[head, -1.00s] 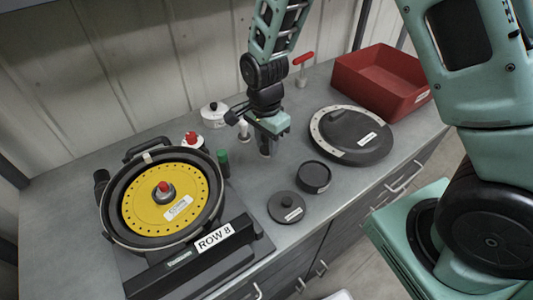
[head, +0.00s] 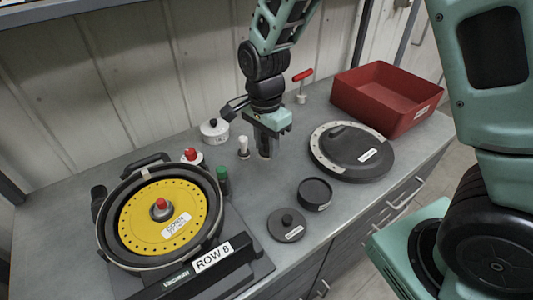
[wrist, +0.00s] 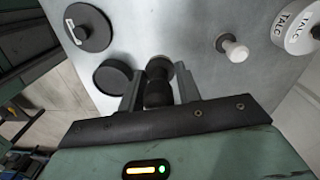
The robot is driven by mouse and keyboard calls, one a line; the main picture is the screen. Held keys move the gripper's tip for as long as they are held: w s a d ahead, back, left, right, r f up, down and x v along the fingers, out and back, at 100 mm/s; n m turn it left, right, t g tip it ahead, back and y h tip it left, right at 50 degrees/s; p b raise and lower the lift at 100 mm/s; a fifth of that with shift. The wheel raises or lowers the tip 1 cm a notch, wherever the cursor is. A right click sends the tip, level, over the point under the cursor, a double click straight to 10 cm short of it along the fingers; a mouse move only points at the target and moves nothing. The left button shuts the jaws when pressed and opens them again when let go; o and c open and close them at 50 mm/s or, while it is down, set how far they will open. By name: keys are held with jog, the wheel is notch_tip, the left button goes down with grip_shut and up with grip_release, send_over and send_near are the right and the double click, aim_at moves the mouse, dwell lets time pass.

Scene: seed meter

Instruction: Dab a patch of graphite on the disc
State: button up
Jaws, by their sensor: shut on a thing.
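The yellow disc (head: 140,222) sits in the round black housing of the seed meter, with a red-topped knob (head: 161,205) at its centre. My gripper (head: 265,150) is over the middle of the bench, well right of the disc. In the wrist view its fingers (wrist: 158,92) are shut on a dark, round-ended dabber (wrist: 158,68). The dabber's lower end is hard to make out. A black open pot (head: 315,193) stands in front and to the right of my gripper; its black knobbed lid (head: 288,225) lies beside it. The pot also shows in the wrist view (wrist: 113,77).
A white dabber (head: 243,148) and a white talc jar (head: 215,131) stand left of my gripper. A green-capped bottle (head: 223,180) stands close to the housing. A black round cover (head: 355,150), a red tray (head: 385,97) and a red-handled tool (head: 302,84) are to the right.

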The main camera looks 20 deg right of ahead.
jog(key=shift+s+d+p, duration=0.1)
jog(key=shift+d+p, duration=0.2)
jog(key=s+d+g+y+p, duration=0.1)
jog(key=s+d+g+p, duration=0.2)
jog(key=s+d+p, duration=0.45)
jog(key=shift+g, duration=0.3)
jog(key=f+b, duration=0.2)
jog(key=d+f+b, duration=0.1)
jog(key=b, duration=0.1)
jog(key=s+f+b, duration=0.1)
jog(key=f, duration=0.1)
jog(key=shift+d+f+b, duration=0.15)
jog(key=shift+f+b, duration=0.15)
jog(key=shift+b, duration=0.1)
jog(key=shift+s+f, duration=0.1)
jog(key=shift+f, duration=0.6)
dwell(1.7)
